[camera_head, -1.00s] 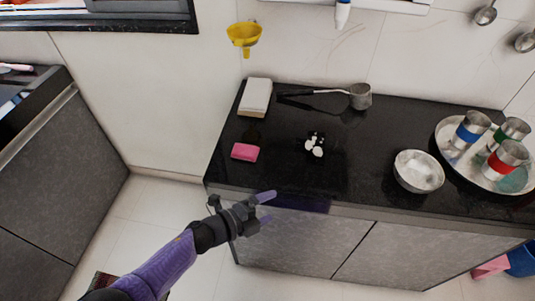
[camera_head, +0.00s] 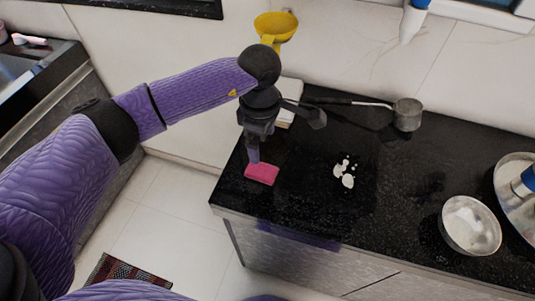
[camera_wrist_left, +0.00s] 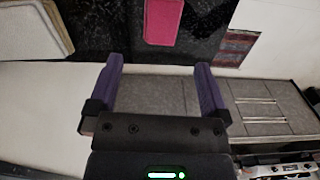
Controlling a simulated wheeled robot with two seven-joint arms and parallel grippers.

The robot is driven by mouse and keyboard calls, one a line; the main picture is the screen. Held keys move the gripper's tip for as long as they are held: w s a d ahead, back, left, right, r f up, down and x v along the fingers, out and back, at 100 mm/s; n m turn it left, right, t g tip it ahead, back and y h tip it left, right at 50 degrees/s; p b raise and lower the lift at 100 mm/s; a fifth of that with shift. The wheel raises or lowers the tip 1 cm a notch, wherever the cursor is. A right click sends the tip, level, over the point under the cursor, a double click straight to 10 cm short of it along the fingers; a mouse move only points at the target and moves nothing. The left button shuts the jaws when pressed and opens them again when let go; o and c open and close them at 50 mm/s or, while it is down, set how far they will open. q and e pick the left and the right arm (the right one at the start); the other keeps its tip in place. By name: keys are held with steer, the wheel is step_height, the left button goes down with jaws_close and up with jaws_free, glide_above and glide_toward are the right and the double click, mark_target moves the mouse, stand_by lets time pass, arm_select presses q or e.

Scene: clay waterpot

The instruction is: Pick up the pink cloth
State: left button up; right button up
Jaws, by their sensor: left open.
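The pink cloth (camera_head: 262,174) is a small flat rectangle lying on the black countertop near its left front corner. In the left wrist view the cloth (camera_wrist_left: 163,22) is at the top centre, beyond the fingertips. My left gripper (camera_head: 254,154) points down over the counter right at the cloth's far edge in the head view; whether it touches cannot be told. In the wrist view its two purple fingers (camera_wrist_left: 159,72) are spread wide with nothing between them. My right gripper is not in view.
A pale block (camera_head: 291,93) is partly hidden behind my left gripper. A long-handled metal pot (camera_head: 406,114), white pieces (camera_head: 344,172) and a metal bowl (camera_head: 470,225) are to the right. A yellow funnel (camera_head: 276,26) hangs on the wall. The counter around the cloth is clear.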

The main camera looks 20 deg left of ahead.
mark_target(262, 169)
arm_select(q)
step_height(262, 169, down, 10)
steer(key=b, duration=0.3)
steer(key=shift+s+a+r, duration=0.1)
steer(key=shift+s, duration=0.05)
steer(key=shift+r, duration=0.1)
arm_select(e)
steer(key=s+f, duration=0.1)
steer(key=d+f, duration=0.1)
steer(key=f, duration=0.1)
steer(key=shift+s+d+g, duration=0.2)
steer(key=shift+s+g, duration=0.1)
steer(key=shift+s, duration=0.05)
arm_select(q)
steer(key=c, duration=1.1)
